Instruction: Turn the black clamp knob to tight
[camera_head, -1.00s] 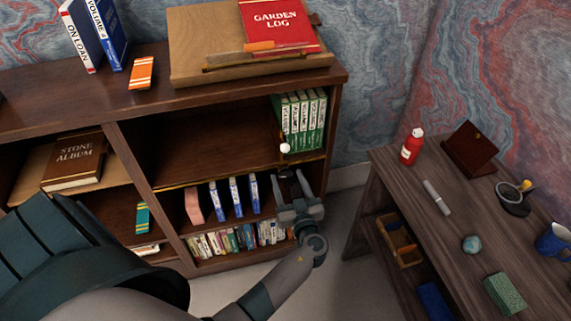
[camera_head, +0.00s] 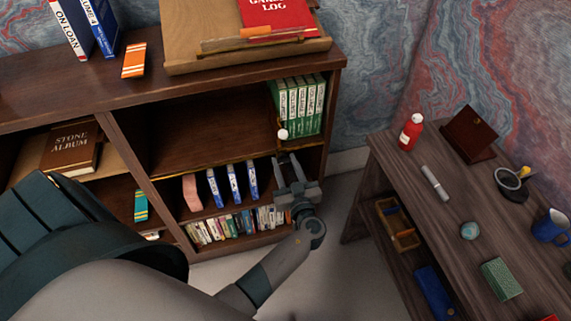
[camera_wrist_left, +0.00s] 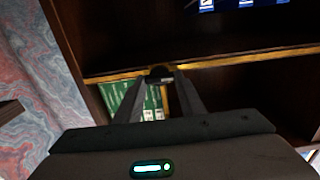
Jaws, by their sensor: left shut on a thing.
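The black clamp knob (camera_wrist_left: 160,72) shows in the left wrist view, below the brass-coloured front edge of the middle shelf. My left gripper (camera_wrist_left: 162,80) has its two fingertips on either side of the knob and is shut on it. In the head view my left gripper (camera_head: 286,161) reaches up to the front of the bookcase, just under the white ball (camera_head: 283,134). There the fingers hide the knob, and its marking or turn angle cannot be made out. My right gripper is not in view.
The bookcase (camera_head: 200,85) holds green volumes (camera_head: 300,104) just above the gripper and blue-spined books (camera_head: 233,183) to its left. A wooden desk (camera_head: 437,215) stands to the right with a red bottle (camera_head: 411,132). Floor between them is clear.

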